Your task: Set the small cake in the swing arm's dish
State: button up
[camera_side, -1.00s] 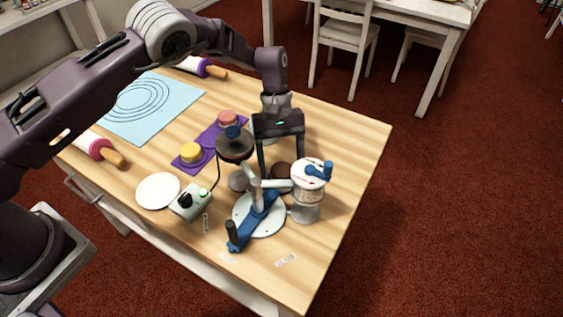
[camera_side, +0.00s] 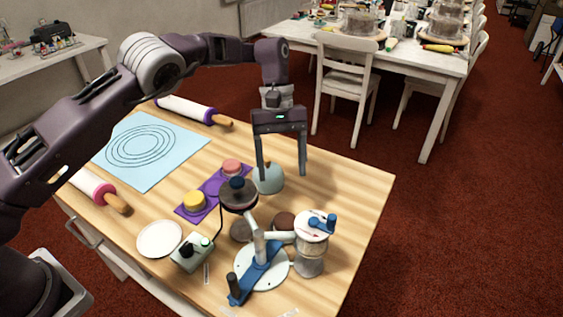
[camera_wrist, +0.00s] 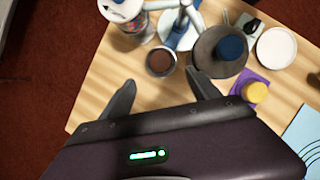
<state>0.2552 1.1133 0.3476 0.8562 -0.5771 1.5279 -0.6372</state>
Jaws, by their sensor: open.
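My gripper (camera_side: 283,175) is open and empty, fingers pointing down above the table. In the wrist view its fingers (camera_wrist: 160,95) are spread, with nothing between them. A small dark brown round piece (camera_side: 284,221) stands below and in front of the fingers; from above it sits inside a pale round rim (camera_wrist: 150,66). I cannot tell if this is the cake or the swing arm's dish. A blue and white swing-arm stand (camera_side: 258,262) is at the table's front. A dark round disc (camera_side: 238,198) with a blue round piece (camera_side: 237,183) stands left of the gripper.
A clear jar (camera_side: 309,258) with a blue-handled lid stands right of the stand. Yellow (camera_side: 195,201) and pink (camera_side: 232,167) round pieces sit on purple mats. A grey-green dome (camera_side: 268,180) is close to the fingers. A white plate (camera_side: 160,239) and control box (camera_side: 192,254) are front left.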

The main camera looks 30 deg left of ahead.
jog(key=shift+w+a+r, duration=0.1)
jog(key=shift+w+r, duration=0.05)
jog(key=shift+r, duration=0.2)
jog(key=s+a+r+m+t, duration=0.15)
jog(key=s+a+r, duration=0.3)
jog(key=r, duration=0.45)
jog(key=s+a+r+m+t, duration=0.1)
jog(key=s+a+r+t, duration=0.3)
jog(key=r, duration=0.6)
jog(key=s+a+r+m, duration=0.1)
jog(key=s+r, duration=0.1)
jog(key=s, duration=0.4)
jog(key=s+a+r+m, duration=0.1)
jog(key=s+r, duration=0.1)
jog(key=s, duration=0.4)
jog(key=s+a+f+m+t+y, duration=0.1)
jog(key=s+f+m, duration=0.1)
jog(key=s, duration=0.4)
jog(key=s+a+f+m+t+y, duration=0.1)
jog(key=s+f+t+y, duration=0.1)
jog(key=s, duration=0.5)
jog(key=shift+a+f+m, duration=0.2)
jog(key=shift+f+m, duration=0.15)
jog(key=shift+f, duration=0.45)
